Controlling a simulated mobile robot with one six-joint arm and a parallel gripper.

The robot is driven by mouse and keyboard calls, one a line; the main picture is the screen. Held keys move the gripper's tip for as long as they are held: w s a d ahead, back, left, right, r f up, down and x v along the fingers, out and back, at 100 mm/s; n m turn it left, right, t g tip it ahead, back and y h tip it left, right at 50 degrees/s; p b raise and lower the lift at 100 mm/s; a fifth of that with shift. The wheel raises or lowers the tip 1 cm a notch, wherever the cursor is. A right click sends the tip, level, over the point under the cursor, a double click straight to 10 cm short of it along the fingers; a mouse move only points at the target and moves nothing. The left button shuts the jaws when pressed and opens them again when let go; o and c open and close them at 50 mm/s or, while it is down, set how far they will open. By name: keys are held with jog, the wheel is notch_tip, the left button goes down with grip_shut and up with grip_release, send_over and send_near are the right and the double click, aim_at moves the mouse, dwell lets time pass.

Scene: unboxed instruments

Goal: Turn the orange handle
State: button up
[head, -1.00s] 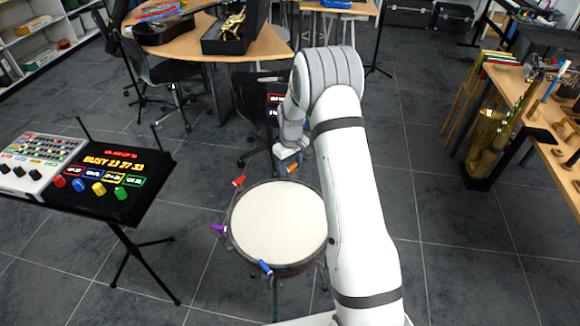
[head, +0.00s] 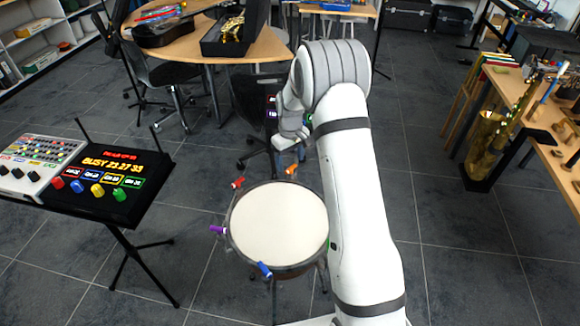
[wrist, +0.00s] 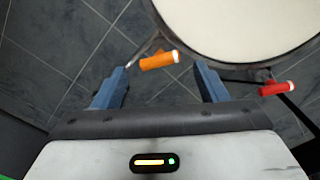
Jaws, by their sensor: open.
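The orange handle (wrist: 157,60) is a short cylinder with a pale end on the drum's rim. In the wrist view it lies beyond and between the tips of my gripper (wrist: 166,80), whose two blue fingers are open and empty. In the head view the orange handle (head: 291,169) shows at the drum's far side, just below my gripper (head: 290,150), which is partly hidden by my arm. The drum (head: 278,224) has a pale round head; its right edge is behind my arm. I cannot tell whether a finger touches the handle.
Other handles on the drum rim are red (head: 238,183), purple (head: 217,230) and blue (head: 265,269). The red one (wrist: 276,89) is right of my fingers in the wrist view. A black chair (head: 258,105) stands behind my gripper. A control panel (head: 105,180) is at left.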

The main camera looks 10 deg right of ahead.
aim_at(291, 167)
jog(key=shift+r, duration=1.95)
jog(key=shift+r, duration=0.15)
jog(key=s+r+m+t, duration=0.1)
jog(key=s+r+m, duration=0.1)
jog(key=s+r, duration=1.3)
jog(key=s+r+m+t, duration=0.2)
jog(key=s+m, duration=0.1)
jog(key=s, duration=1.7)
jog(key=shift+a+r, duration=0.2)
jog(key=shift+r, duration=0.1)
